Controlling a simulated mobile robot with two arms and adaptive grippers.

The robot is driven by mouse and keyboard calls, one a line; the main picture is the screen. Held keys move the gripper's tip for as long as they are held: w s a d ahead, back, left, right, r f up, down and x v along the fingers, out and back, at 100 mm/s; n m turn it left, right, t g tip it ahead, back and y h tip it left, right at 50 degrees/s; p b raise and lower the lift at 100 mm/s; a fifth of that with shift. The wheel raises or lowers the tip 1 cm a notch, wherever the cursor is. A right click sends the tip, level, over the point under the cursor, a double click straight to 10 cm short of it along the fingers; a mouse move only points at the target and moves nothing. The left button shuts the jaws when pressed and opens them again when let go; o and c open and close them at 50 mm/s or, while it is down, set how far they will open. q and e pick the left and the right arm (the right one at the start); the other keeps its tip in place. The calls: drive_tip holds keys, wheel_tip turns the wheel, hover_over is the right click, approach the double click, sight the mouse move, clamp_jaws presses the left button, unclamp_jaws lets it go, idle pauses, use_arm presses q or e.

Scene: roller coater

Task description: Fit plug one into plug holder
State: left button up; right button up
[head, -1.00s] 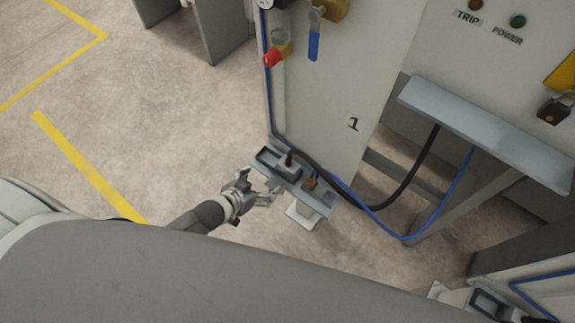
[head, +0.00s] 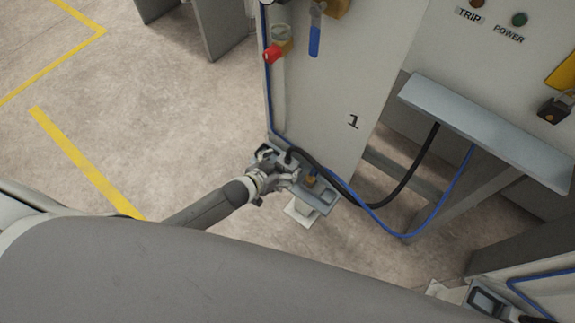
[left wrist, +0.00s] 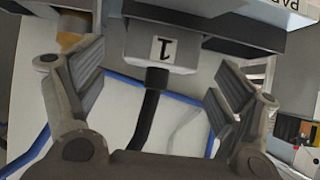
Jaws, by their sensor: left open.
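Plug one (left wrist: 160,50), a grey block marked 1 with a black cable, is between the two fingers of my left gripper in the left wrist view. Gaps show on both sides of it. My left gripper (head: 284,172) is open over the small grey stand at the cabinet's foot in the head view and hides the plug there. The plug holder seems to be the dark-framed part (head: 264,152) on the stand's left end, partly covered by my gripper. I cannot tell how the plug sits against it.
The cabinet panel marked 1 (head: 352,122) rises right behind the stand (head: 322,197). The black cable (head: 372,205) and a blue hose (head: 390,233) loop off to the right. A brass fitting (head: 311,180) stands on the stand. Floor to the left is clear.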

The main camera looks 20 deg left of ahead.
use_arm(q)
drive_tip(key=shift+x, duration=1.3)
drive_tip(key=c, duration=1.3)
